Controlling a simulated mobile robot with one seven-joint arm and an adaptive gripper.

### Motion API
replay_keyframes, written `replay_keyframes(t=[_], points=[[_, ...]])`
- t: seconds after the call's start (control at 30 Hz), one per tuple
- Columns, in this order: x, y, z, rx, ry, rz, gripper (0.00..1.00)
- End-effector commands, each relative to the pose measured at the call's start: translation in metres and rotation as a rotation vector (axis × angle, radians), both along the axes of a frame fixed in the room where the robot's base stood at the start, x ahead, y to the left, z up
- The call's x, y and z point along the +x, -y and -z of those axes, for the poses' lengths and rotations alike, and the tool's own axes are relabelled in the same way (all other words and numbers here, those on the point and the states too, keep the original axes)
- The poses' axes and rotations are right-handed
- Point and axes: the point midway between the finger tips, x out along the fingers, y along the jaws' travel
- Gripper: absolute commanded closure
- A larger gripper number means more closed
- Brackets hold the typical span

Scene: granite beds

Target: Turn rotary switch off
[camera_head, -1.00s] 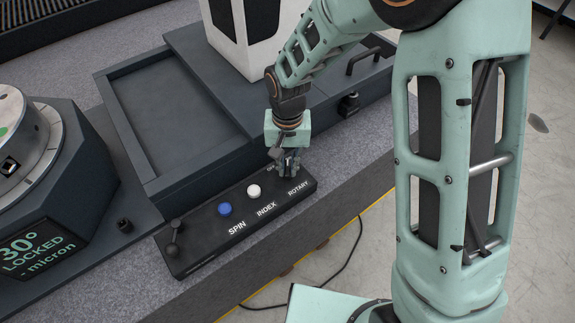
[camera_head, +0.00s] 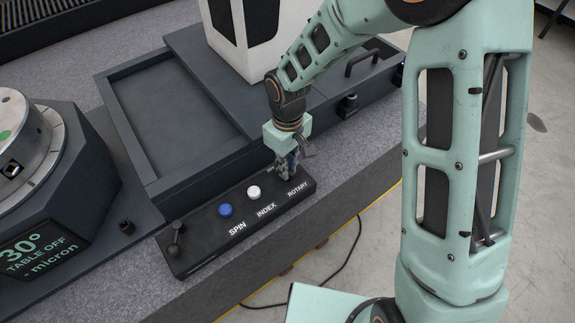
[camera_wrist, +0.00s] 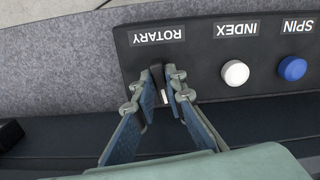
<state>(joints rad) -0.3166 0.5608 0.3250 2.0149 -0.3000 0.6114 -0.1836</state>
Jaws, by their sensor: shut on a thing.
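The rotary switch (camera_wrist: 158,80) is a small black knob with a white mark, next to the ROTARY label on the black control panel (camera_head: 195,232). My gripper (camera_wrist: 161,88) is shut on the knob, with one finger on each side of it in the wrist view. In the head view my gripper (camera_head: 287,172) is at the panel's right end and hides the knob. The display (camera_head: 45,256) on the round table's base reads "30° TABLE OFF micron".
The panel also carries a white INDEX button (camera_head: 254,192), a blue SPIN button (camera_head: 225,210) and a black lever (camera_head: 175,240) at its left end. A dark tray (camera_head: 175,115) lies behind the panel. Free floor lies to the right.

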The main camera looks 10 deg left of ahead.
Motion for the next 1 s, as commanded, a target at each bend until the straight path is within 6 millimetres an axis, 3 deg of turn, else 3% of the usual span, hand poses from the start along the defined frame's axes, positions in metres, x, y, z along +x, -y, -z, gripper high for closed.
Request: replay_keyframes(t=[0.4, 0.93, 0.97, 1.0], points=[[0.0006, 0.0, -0.0006, 0.0, 0.001, -0.181, 1.0], [0.0009, -0.0001, -0.0003, 0.0, 0.001, -0.205, 1.0], [0.0009, -0.0001, -0.0003, 0.0, 0.001, -0.205, 0.86], [0.0009, -0.0001, -0.0003, 0.0, 0.001, -0.205, 0.82]])
